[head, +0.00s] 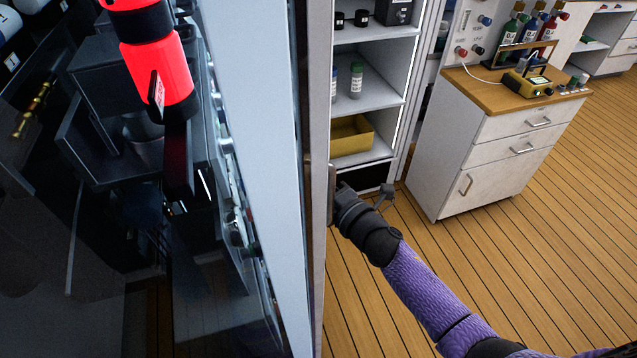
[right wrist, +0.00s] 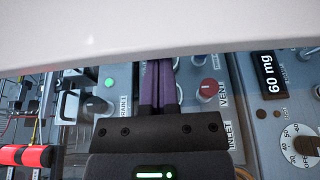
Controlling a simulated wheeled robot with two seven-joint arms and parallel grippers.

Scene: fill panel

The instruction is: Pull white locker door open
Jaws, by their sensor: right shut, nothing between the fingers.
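The white locker door (head: 270,200) stands nearly edge-on in the middle of the head view. To its right is a shelved white cabinet interior (head: 370,85). A pale upright bar (head: 331,195), perhaps the handle, shows at the door's edge. My right gripper (head: 338,190), on the purple arm, is against or just beside this bar; contact is unclear. In the right wrist view its purple fingers (right wrist: 167,72) are shut and empty, their tips under a white panel that crosses the top. My left gripper (head: 179,165) hangs dark below the red arm; its jaw state is unclear.
A yellow bin (head: 352,137) and bottles (head: 356,80) sit on the shelves. A drawer unit (head: 500,145) with a wooden top stands right. Dark equipment (head: 110,110) fills the left. A control panel (right wrist: 225,90) lies beyond my right fingers. Plank floor (head: 560,240) is clear at right.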

